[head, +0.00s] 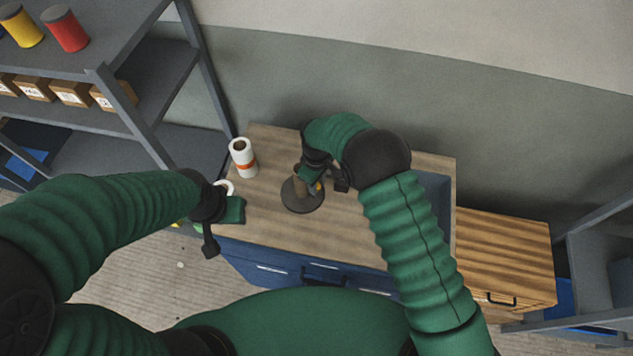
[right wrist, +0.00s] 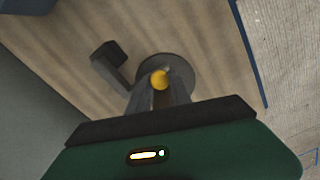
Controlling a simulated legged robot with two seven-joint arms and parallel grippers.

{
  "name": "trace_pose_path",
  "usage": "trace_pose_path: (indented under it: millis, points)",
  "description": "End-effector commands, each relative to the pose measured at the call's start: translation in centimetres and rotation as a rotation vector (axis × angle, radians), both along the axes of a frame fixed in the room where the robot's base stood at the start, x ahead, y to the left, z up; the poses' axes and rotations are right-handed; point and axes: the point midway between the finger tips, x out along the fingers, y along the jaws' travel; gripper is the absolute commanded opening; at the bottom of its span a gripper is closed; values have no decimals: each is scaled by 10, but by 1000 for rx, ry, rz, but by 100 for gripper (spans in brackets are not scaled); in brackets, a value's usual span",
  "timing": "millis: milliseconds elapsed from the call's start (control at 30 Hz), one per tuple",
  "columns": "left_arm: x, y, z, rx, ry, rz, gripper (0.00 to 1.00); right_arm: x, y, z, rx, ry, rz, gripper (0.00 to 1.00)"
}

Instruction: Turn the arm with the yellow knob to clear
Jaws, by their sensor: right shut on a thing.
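A fixture with a round dark base (head: 302,197) and a short brown post stands on the wooden bench top. Its yellow knob (head: 318,187) shows beside the post, partly covered by my right gripper (head: 326,184). In the right wrist view the yellow knob (right wrist: 159,80) lies in front of the round base (right wrist: 183,70), close to the gripper. My right gripper is shut on the arm with the yellow knob; the grip itself is partly hidden. My left gripper (head: 224,222) hangs in the air at the bench's left front edge, away from the fixture, and its jaw opening is unclear.
A white roll with an orange band (head: 243,158) stands at the bench's back left. A white ring-shaped thing (head: 229,187) shows behind my left gripper. Grey shelving (head: 150,95) stands at the left. A lower wooden cabinet (head: 500,252) adjoins at the right. The front bench top is clear.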

Motion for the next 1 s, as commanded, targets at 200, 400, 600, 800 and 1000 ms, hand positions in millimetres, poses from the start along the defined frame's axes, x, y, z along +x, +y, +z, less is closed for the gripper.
trace_pose_path:
  millis: [200,400,600,800,1000]
  points:
    - [0,0,-1,0,0,0,36,1,-1,3,3,-9,18,0]
    - [0,0,-3,0,0,0,36,-5,-6,3,2,-10,96,0]
    - [0,0,-8,0,0,0,36,-16,-18,2,2,-8,240,0]
    - [0,0,-12,0,0,0,36,-27,-35,2,1,-8,426,0]
    - [0,0,-14,0,0,0,36,-35,-53,3,1,-8,610,0]
